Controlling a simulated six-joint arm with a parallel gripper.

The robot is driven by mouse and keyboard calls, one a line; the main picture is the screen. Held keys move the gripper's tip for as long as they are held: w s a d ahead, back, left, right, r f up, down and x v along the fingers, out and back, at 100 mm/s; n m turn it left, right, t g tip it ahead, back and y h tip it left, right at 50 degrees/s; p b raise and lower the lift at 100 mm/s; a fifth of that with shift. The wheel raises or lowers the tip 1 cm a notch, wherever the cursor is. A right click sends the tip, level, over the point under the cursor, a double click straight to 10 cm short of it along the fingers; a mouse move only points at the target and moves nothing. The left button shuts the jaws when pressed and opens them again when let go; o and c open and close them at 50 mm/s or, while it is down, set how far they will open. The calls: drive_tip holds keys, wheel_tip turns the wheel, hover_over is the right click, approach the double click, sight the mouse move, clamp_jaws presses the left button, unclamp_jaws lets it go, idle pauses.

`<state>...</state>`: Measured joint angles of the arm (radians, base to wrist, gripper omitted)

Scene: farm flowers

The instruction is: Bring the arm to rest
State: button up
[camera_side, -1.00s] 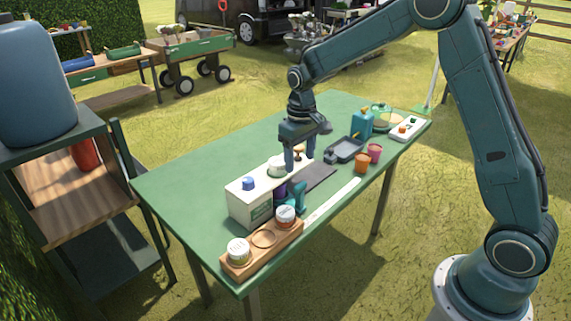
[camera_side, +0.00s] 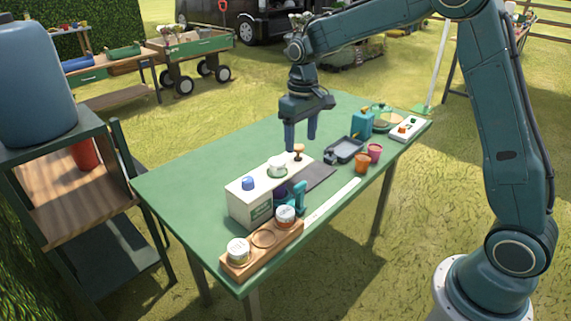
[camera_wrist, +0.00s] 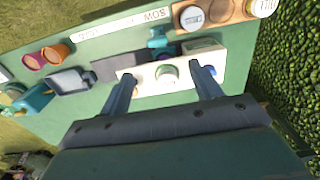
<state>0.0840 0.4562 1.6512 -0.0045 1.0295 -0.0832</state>
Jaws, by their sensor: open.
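My gripper (camera_side: 301,138) is open and empty, held above the green table (camera_side: 185,178) just behind the cream box. In the wrist view my gripper (camera_wrist: 163,88) has its two fingers apart, with the table below. The cream box (camera_side: 250,210) carries a blue cap (camera_side: 248,183), a white round piece (camera_side: 277,166) and a wooden knob (camera_side: 298,152) on top. The fingers touch none of these.
A wooden rack (camera_side: 262,247) with two white-topped jars stands at the near edge. A black tray (camera_side: 345,150), orange pot (camera_side: 362,163), magenta pot (camera_side: 375,152) and teal can (camera_side: 362,123) stand to the right. The table's left rear is clear.

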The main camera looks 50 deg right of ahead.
drive_tip(key=s+a+r+t, duration=0.2)
drive_tip(key=s+r+t, duration=0.1)
drive_tip(key=s+r, duration=0.9)
drive_tip(key=s+a+f+t, duration=0.1)
drive_tip(key=s+a+t, duration=0.1)
drive_tip(key=s, duration=1.5)
drive_tip(key=shift+s+f+t, duration=0.15)
drive_tip(key=shift+f+t, duration=0.15)
drive_tip(key=shift+f, duration=0.05)
